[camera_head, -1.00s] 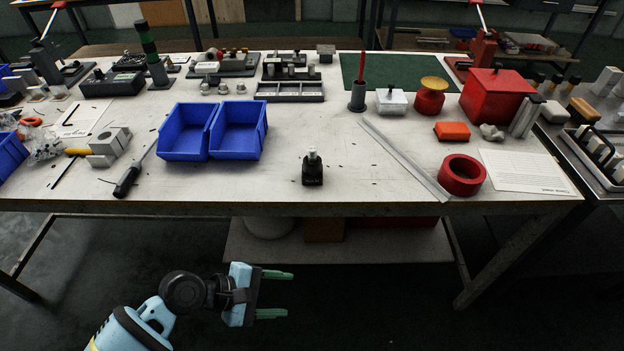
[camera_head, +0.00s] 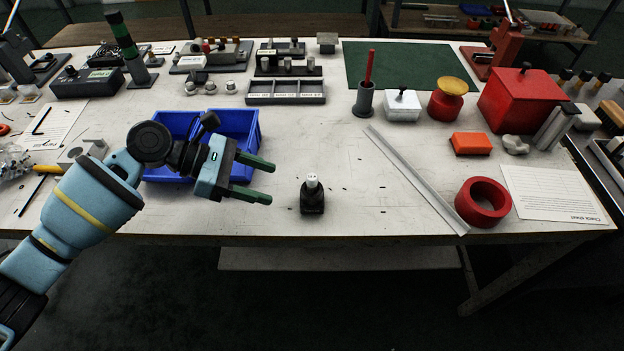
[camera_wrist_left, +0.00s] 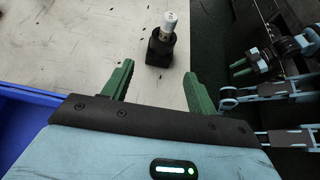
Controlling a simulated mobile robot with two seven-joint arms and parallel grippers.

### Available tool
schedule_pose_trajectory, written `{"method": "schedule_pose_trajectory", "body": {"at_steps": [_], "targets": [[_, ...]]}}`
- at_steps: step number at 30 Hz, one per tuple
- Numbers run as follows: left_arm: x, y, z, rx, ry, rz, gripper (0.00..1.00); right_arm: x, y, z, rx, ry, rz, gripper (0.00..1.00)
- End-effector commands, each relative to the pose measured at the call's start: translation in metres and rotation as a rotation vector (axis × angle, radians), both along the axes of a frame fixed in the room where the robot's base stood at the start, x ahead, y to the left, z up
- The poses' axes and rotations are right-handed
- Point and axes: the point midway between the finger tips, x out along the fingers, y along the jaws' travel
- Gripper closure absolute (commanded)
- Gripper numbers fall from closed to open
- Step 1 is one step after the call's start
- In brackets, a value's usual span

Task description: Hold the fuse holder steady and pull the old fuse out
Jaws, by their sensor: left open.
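The fuse holder (camera_head: 312,200) is a small black block standing upright near the table's front edge. The old fuse (camera_head: 312,181), a pale cylinder, sticks up from its top. In the left wrist view, the holder (camera_wrist_left: 159,50) and fuse (camera_wrist_left: 169,25) are ahead of the fingertips. My left gripper (camera_head: 271,182) has its green fingers apart and empty, just left of the holder and pointing towards it. My right gripper (camera_wrist_left: 239,68) shows small at the right of the left wrist view, away from the holder; its finger gap is unclear.
Blue bins (camera_head: 236,128) stand behind my left gripper, partly hidden by it. A grey metal strip (camera_head: 415,180) and a red ring (camera_head: 483,202) lie to the right. The table (camera_head: 385,210) around the holder is mostly clear.

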Motion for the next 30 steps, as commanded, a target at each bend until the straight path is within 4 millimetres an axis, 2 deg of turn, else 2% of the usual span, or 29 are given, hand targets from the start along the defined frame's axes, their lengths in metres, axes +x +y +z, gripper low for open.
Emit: {"method": "schedule_pose_trajectory", "body": {"at_steps": [11,16,24,30], "targets": [[0.000,-0.008,-0.006,0.000,-0.001,0.000,0.42,-0.015,0.000,-0.014,-0.002,0.037,-0.001,0.64],[0.000,-0.026,-0.017,-0.001,0.001,-0.003,0.42,-0.018,0.000,-0.025,0.000,0.046,-0.002,0.64],[0.000,-0.056,-0.034,-0.001,0.000,-0.001,0.42,-0.008,0.000,-0.040,-0.002,0.032,0.000,0.64],[0.000,-0.075,-0.038,-0.001,-0.001,0.000,0.42,0.004,-0.001,-0.022,-0.003,0.004,0.004,0.64]]}}
